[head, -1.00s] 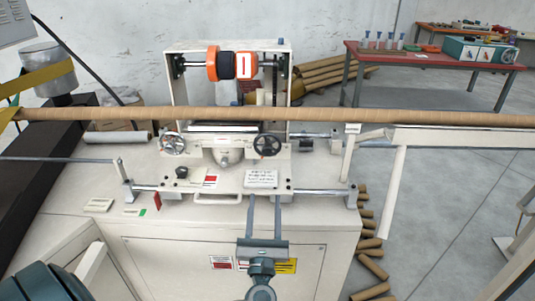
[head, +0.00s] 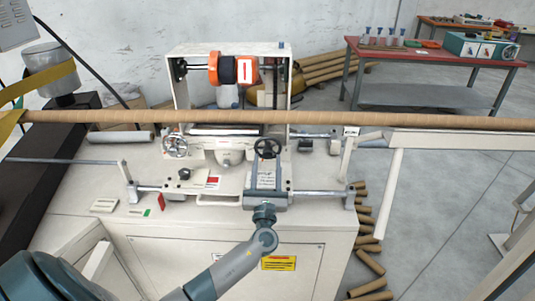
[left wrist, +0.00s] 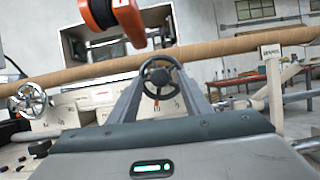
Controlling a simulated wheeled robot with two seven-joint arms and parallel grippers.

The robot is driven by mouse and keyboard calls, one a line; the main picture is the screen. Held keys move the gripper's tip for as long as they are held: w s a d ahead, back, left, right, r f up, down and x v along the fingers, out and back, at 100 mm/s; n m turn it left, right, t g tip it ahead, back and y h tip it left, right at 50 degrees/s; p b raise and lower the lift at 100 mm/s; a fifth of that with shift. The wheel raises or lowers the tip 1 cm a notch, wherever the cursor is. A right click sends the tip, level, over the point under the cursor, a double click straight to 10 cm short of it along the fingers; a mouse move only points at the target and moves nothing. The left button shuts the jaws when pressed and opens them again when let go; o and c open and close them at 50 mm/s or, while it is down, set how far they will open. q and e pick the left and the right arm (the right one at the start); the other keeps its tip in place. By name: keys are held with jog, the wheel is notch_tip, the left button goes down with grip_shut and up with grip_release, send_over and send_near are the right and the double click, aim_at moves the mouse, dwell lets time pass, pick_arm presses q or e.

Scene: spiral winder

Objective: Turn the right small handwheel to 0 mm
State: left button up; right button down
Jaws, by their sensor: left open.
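The right small handwheel (head: 267,148) is a dark wheel with a hub and spokes on the front of the pale machine. In the left wrist view the handwheel (left wrist: 160,66) shows between the far ends of my fingers, with a scale strip just below it. My left gripper (head: 267,164) is open, its two long fingers reaching up to the lower part of the wheel. It also shows in the left wrist view (left wrist: 160,85). I cannot tell whether the fingers touch the rim. My right gripper is not in view.
The left small handwheel (head: 175,145) is silvery and stands clear of my gripper. A long cardboard tube (head: 330,117) runs across just behind the wheels. An orange roller (head: 220,68) hangs above. A steel rod (head: 318,193) crosses the front.

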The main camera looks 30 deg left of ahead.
aim_at(268, 150)
pick_arm(q)
jog(key=shift+x, duration=1.25)
jog(key=c, duration=1)
jog(key=shift+c, duration=0.2)
